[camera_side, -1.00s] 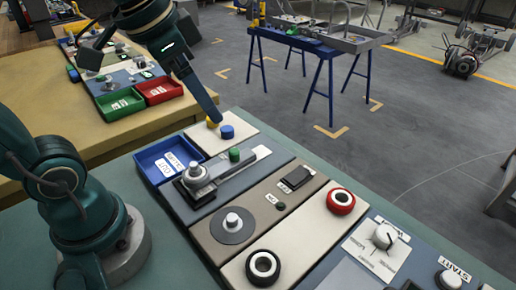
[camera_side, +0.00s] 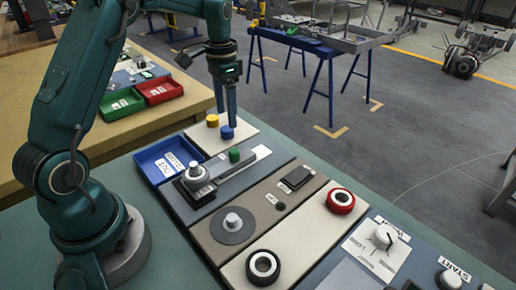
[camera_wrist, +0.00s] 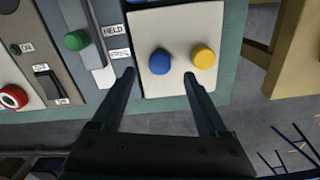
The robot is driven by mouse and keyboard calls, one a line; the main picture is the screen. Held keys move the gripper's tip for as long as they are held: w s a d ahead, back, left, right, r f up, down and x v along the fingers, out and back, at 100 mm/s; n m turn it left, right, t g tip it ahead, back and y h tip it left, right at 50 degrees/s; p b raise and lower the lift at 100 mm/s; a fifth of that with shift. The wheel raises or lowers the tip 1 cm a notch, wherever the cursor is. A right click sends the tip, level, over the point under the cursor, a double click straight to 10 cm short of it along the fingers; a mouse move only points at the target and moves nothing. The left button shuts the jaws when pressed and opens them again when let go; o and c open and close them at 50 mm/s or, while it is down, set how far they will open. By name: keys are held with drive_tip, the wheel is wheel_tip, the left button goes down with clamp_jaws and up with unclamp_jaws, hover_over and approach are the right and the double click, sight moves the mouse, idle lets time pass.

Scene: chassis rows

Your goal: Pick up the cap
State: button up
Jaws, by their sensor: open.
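A blue cap (camera_side: 227,132) and a yellow cap (camera_side: 212,121) stand side by side on a cream panel (camera_side: 252,139) at the far end of the console. The wrist view shows the blue cap (camera_wrist: 160,62) ahead of the space between my fingertips and the yellow cap (camera_wrist: 203,57) to its right. My gripper (camera_side: 226,120) points down over the blue cap, its fingers open with nothing between them. In the wrist view my gripper (camera_wrist: 159,76) has its fingers wide apart. The side view does not show clearly how much height separates the fingertips from the blue cap.
A green knob (camera_side: 235,155) on a slider stands near the caps. An empty blue tray (camera_side: 152,174) labelled OUT lies to the left. A silver knob (camera_side: 194,171), a red ring (camera_side: 341,200) and a black ring (camera_side: 263,267) sit on the nearer panels.

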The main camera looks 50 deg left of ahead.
sight(227, 128)
drive_tip(key=shift+f, duration=2.2)
clamp_jaws()
